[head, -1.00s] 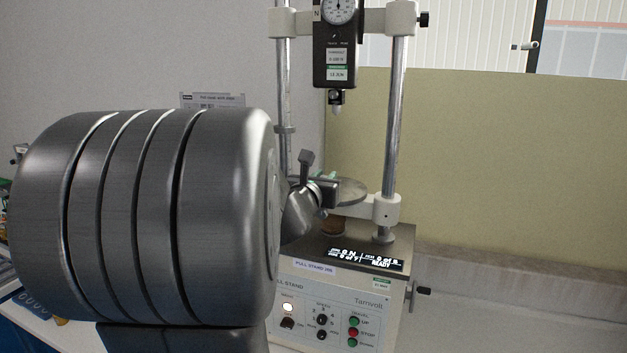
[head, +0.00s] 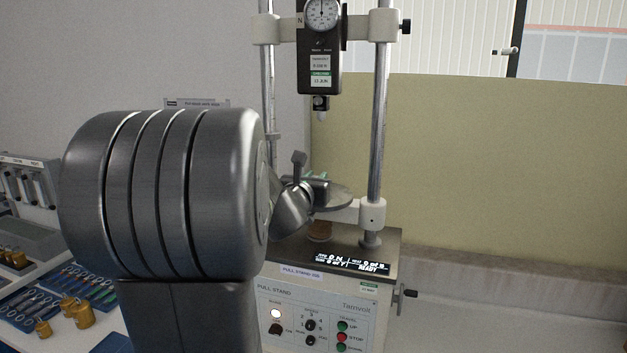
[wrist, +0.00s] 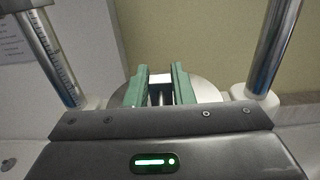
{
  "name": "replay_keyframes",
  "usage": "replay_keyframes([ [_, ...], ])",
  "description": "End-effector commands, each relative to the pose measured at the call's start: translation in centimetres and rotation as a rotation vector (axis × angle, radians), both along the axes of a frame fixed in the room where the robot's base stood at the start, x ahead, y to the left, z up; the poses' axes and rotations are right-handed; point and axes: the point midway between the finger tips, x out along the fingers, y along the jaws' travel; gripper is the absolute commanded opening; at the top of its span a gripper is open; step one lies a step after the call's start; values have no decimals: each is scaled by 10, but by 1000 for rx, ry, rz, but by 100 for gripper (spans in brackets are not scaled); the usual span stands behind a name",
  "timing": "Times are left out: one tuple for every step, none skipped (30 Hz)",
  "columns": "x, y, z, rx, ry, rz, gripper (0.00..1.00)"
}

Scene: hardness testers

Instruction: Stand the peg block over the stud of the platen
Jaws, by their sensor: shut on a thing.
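My gripper (wrist: 155,88) has green finger pads, shut on a small pale block, the peg block (wrist: 161,78), in the wrist view. The block's top looks white, with darker parts below it. The round metal platen (wrist: 208,92) lies behind and around the fingers in that view. In the head view the platen (head: 338,197) shows as a grey disc between the stand's columns, with my gripper (head: 318,177) over its left part. My arm hides much of this, and I cannot see the block there. The stud is not visible, and I cannot tell the block's height over the platen.
The pull stand has two upright columns (head: 378,120) beside the platen and a gauge head (head: 321,50) above it. Its control panel (head: 325,315) faces front. Blue trays with tools and brass weights (head: 78,312) lie at lower left. The bench at right is clear.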

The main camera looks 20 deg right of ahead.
Motion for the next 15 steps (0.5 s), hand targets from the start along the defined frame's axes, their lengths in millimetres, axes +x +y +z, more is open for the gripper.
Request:
replay_keyframes([
  [2, -1, 0, 0, 0, 0, 0],
  [3, -2, 1, 0, 0, 0, 0],
  [4, -3, 0, 0, 0, 0, 0],
  [5, -4, 0, 0, 0, 0, 0],
  [6, -4, 1, 0, 0, 0, 0],
  [7, -5, 1, 0, 0, 0, 0],
  [8, -6, 1, 0, 0, 0, 0],
  [9, -7, 1, 0, 0, 0, 0],
  [10, -8, 1, 0, 0, 0, 0],
  [11, -9, 1, 0, 0, 0, 0],
  [12, -9, 1, 0, 0, 0, 0],
  [14, -10, 1, -1, -1, 0, 0],
  [14, -11, 1, -1, -1, 0, 0],
  [15, -12, 1, -1, -1, 0, 0],
  [17, -13, 1, 0, 0, 0, 0],
])
